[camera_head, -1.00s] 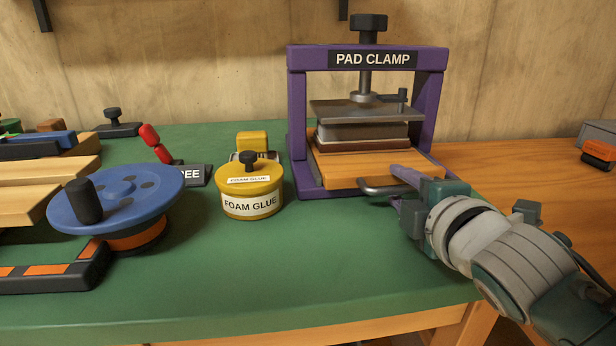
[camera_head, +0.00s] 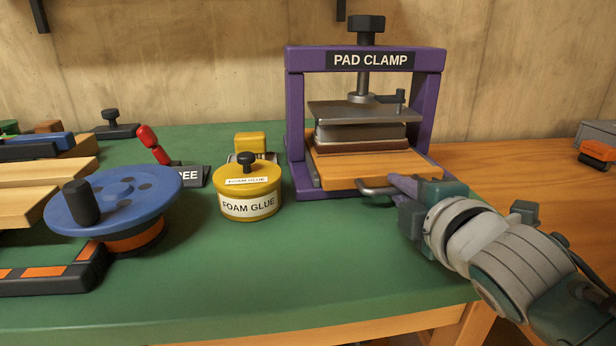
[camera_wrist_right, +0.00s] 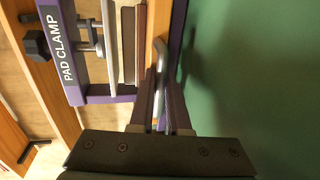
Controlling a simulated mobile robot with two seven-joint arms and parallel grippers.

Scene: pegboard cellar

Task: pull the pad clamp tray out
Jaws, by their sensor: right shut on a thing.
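The pad clamp (camera_head: 294,120) is a purple frame with a black screw and a grey press plate, standing at the back right of the green bench mat. Its wooden tray (camera_head: 372,169) lies under the plate, with a grey stack on a brown layer on it. A metal bar handle (camera_head: 371,191) is at the tray's front edge. My right gripper (camera_head: 391,185) comes from the right and is shut on the handle. In the right wrist view, its fingers (camera_wrist_right: 162,97) close around the handle bar (camera_wrist_right: 160,62). My left gripper is not in view.
A yellow foam glue pot (camera_head: 249,194) stands left of the clamp. A blue turntable disc (camera_head: 118,200) with a black knob is further left, near wooden boards (camera_head: 40,190). The green mat (camera_head: 270,270) in front of the clamp is clear.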

